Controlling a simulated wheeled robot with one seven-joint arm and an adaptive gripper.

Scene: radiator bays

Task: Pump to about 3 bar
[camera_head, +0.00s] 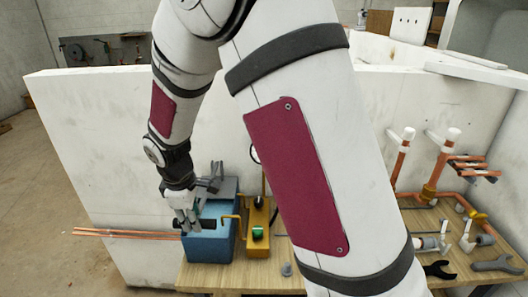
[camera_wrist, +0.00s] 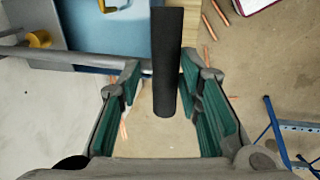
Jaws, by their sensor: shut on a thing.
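The pump is a blue box (camera_head: 212,246) at the left end of the wooden bench in the head view; its blue top also shows in the wrist view (camera_wrist: 110,27). A black handle grip (camera_wrist: 166,60) runs between the teal-padded fingers of my gripper (camera_wrist: 160,78). In the head view my gripper (camera_head: 187,222) is shut on this handle at the left of the blue box. A grey lever bar (camera_wrist: 60,56) crosses the wrist view to the left. A round gauge-like rim (camera_head: 254,154) is mostly hidden behind my arm; no reading shows.
A yellow unit with a green knob (camera_head: 258,232) stands right of the pump. Copper pipes (camera_head: 125,234) stick out at left. Copper pipework (camera_head: 435,175) and wrenches (camera_head: 492,264) are at the right. A pale wall (camera_head: 105,130) stands behind the bench. My arm hides the middle.

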